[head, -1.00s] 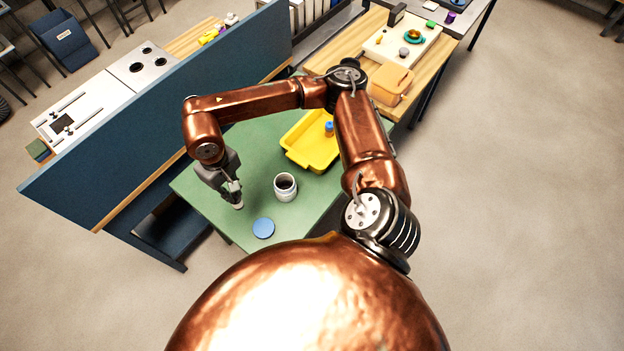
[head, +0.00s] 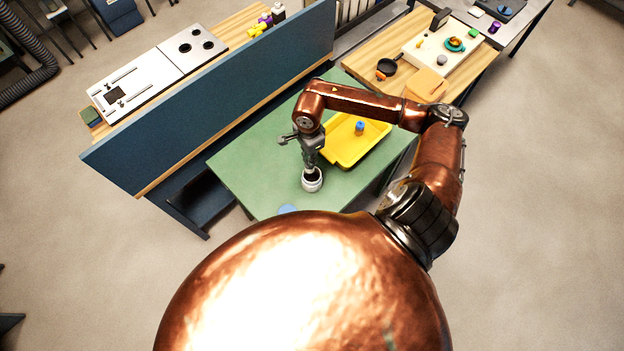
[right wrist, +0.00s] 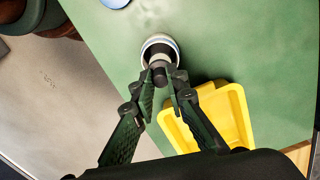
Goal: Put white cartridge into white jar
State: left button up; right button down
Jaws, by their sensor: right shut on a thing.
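The white jar (head: 312,184) stands upright and open on the green table, with a dark inside. In the right wrist view the jar's rim (right wrist: 160,40) shows just beyond my fingertips. My right gripper (head: 311,165) points down over the jar. It also shows in the right wrist view (right wrist: 161,84), with both fingers closed on the cartridge (right wrist: 158,75), a small cylinder that looks dark grey in shadow there. The cartridge's end overlaps the jar mouth in that view; I cannot tell whether it is inside or above it. My left gripper is not in view.
A yellow tray (head: 345,158) with a blue-topped item (head: 359,127) lies behind and right of the jar. A blue disc (head: 288,209) lies at the near edge, partly hidden by my body. A blue partition (head: 215,105) borders the table's left side. Green table (head: 250,165) left of the jar is clear.

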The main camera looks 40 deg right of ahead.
aim_at(312, 173)
jog(key=shift+s+d+f+m, duration=0.15)
jog(key=shift+s+d+m, duration=0.05)
jog(key=shift+d+m, duration=0.2)
notch_tip(312, 173, down, 7)
jog(key=shift+r+p, duration=0.2)
jog(key=shift+p, duration=0.65)
notch_tip(312, 173, down, 3)
jog(key=shift+p, duration=0.35)
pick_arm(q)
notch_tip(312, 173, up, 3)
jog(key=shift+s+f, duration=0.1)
pick_arm(e)
jog(key=shift+f, duration=0.25)
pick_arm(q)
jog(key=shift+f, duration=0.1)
pick_arm(e)
jog(key=shift+f, duration=0.1)
jog(key=shift+f+b, duration=0.25)
jog(key=shift+b, duration=0.1)
jog(key=c, duration=2.4)
grip_release()
jog(key=shift+o, duration=1.1)
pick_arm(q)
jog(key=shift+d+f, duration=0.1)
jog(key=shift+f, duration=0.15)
